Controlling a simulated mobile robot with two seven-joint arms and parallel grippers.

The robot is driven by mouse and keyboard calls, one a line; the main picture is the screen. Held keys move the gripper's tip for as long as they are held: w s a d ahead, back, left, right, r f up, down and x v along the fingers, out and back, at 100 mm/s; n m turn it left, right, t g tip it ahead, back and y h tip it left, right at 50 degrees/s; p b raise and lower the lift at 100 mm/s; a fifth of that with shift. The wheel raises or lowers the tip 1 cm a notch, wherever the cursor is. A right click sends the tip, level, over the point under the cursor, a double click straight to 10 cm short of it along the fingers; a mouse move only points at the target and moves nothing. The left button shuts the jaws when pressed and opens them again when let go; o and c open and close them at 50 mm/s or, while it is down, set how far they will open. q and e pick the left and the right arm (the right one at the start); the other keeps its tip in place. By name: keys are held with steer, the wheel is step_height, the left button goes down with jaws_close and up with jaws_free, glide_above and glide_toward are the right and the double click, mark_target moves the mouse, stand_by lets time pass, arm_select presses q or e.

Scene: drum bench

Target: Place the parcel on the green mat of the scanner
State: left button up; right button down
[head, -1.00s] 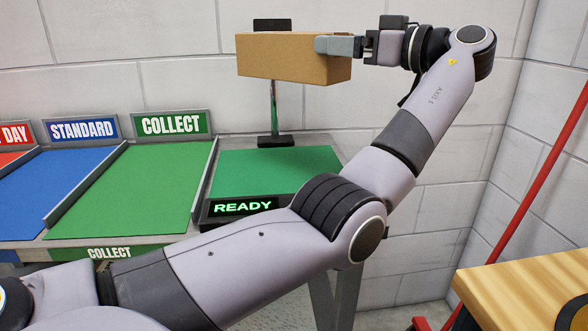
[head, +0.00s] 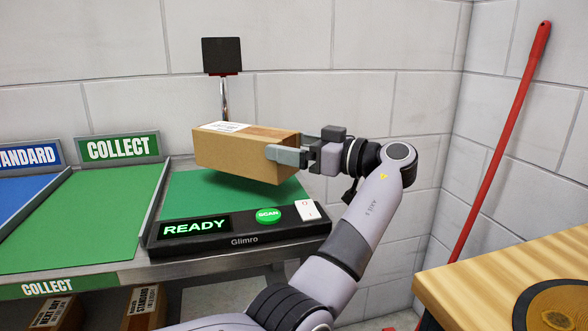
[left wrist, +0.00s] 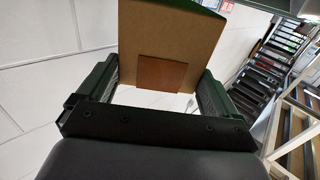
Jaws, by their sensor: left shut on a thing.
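The parcel (head: 235,153) is a brown cardboard box with a white label on top. My left gripper (head: 288,156) is shut on its right end and holds it over the scanner's green mat (head: 190,197); whether it touches the mat is hard to tell, but a shadow shows beneath it. In the left wrist view the parcel (left wrist: 160,35) sits between the two fingers (left wrist: 155,95). The scanner shows READY on its display (head: 195,228), with a green SCAN button (head: 268,215) and a white switch (head: 307,211) on its front. My right gripper is not in view.
A post with a dark head (head: 222,56) stands behind the mat. The green COLLECT lane (head: 75,215) and blue STANDARD lane (head: 20,198) lie to the left. Boxes (head: 145,308) sit below the bench. A wooden table (head: 490,270) and red pole (head: 500,140) are at the right.

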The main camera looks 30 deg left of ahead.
arm_select(q)
steer(key=shift+f, duration=2)
steer(key=o, duration=1.3)
steer(key=shift+f, duration=0.2)
steer(key=shift+d, duration=0.1)
steer(key=d, duration=0.7)
steer(key=shift+w+d+b, duration=0.2)
steer(key=shift+w+b, duration=0.05)
steer(key=shift+b, duration=0.15)
steer(key=shift+r, duration=0.1)
